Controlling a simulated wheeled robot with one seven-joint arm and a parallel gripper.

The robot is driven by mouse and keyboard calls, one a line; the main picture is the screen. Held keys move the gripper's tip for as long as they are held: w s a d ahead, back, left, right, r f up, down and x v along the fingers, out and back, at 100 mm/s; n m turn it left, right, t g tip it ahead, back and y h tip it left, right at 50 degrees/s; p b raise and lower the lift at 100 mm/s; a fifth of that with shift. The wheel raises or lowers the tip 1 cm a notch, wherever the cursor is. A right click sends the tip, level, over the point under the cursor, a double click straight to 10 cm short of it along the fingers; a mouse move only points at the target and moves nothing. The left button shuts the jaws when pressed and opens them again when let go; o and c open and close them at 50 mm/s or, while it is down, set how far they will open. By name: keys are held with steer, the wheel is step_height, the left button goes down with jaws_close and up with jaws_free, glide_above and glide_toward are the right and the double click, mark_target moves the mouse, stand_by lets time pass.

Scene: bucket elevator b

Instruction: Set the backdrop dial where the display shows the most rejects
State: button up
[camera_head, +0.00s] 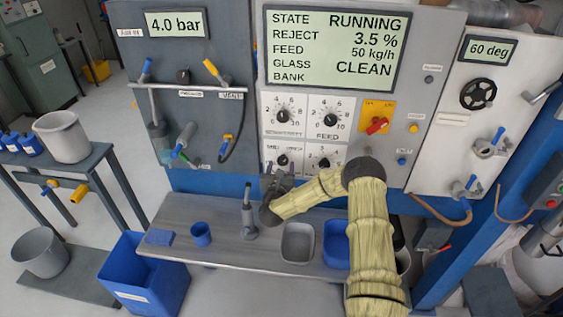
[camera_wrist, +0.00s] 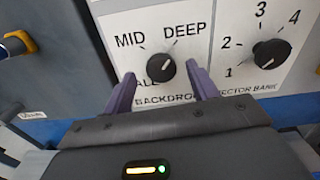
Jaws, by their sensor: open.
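The backdrop dial (camera_wrist: 161,67) is a black round knob on a white plate in the wrist view. MID and DEEP labels show above it, and a partly hidden label ending in "ALE" is at its lower left. Its exact setting is hard to tell. My gripper (camera_wrist: 161,70) is open, with one purple finger on each side of the knob; contact cannot be told. In the head view the dial (camera_head: 283,160) is just above my gripper (camera_head: 276,182). The display (camera_head: 335,49) reads RUNNING, reject 3.5 %, feed 50 kg/h, glass CLEAN; the bank line is blank.
The ejector bank dial (camera_wrist: 270,54) is close to the right of the backdrop dial. Sensitivity (camera_head: 283,116) and feed (camera_head: 331,120) dials sit above. A red switch on a yellow plate (camera_head: 377,125) is at right. A bench (camera_head: 180,212) with bins stands below.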

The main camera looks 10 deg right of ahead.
steer(key=shift+x, duration=0.9)
steer(key=shift+c, duration=0.4)
steer(key=c, duration=0.9)
